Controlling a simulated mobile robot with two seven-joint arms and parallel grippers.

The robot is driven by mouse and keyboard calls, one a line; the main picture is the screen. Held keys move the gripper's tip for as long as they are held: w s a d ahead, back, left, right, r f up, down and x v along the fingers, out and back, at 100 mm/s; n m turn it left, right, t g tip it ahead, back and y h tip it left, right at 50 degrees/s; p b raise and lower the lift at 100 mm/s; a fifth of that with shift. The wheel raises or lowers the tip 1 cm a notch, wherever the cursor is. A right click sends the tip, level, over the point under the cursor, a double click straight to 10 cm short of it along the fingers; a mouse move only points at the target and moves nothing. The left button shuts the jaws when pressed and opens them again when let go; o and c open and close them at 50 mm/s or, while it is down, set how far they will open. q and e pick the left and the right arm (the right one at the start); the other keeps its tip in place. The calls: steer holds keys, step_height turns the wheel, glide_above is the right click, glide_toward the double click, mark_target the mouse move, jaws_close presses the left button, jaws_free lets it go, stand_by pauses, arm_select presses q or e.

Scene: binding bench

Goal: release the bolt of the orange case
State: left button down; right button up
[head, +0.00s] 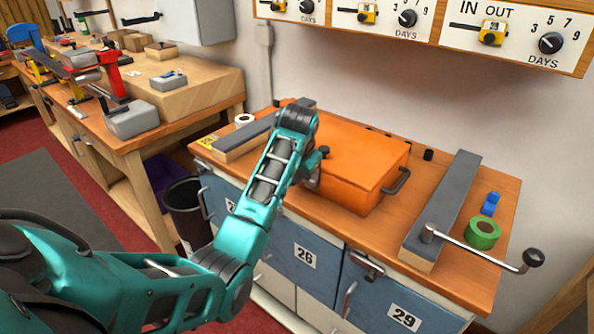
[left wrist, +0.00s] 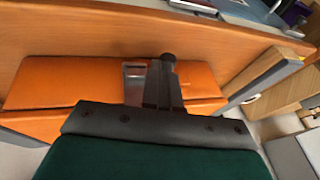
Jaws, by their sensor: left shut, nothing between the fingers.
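The orange case (head: 358,160) lies closed on the bench, with a dark handle (head: 397,181) on its right side in the head view. My left gripper (left wrist: 167,62) is shut and empty, at the case's left end in the head view. In the left wrist view its dark fingers stand over the orange case (left wrist: 70,78), just beside a small grey metal plate (left wrist: 134,78). That plate may be part of the bolt; the fingers partly hide it. I cannot tell whether the fingertips touch anything. My right gripper is not in view.
A long grey-topped bar (head: 440,210) with a crank lever (head: 480,247) lies to the right. Green tape (head: 482,233) and a blue item (head: 490,204) lie beyond it. Another grey-topped block (head: 240,140) and white tape (head: 244,120) lie left of the case.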

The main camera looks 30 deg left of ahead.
arm_select(q)
steer(key=a, duration=0.4)
steer(key=shift+w, duration=0.15)
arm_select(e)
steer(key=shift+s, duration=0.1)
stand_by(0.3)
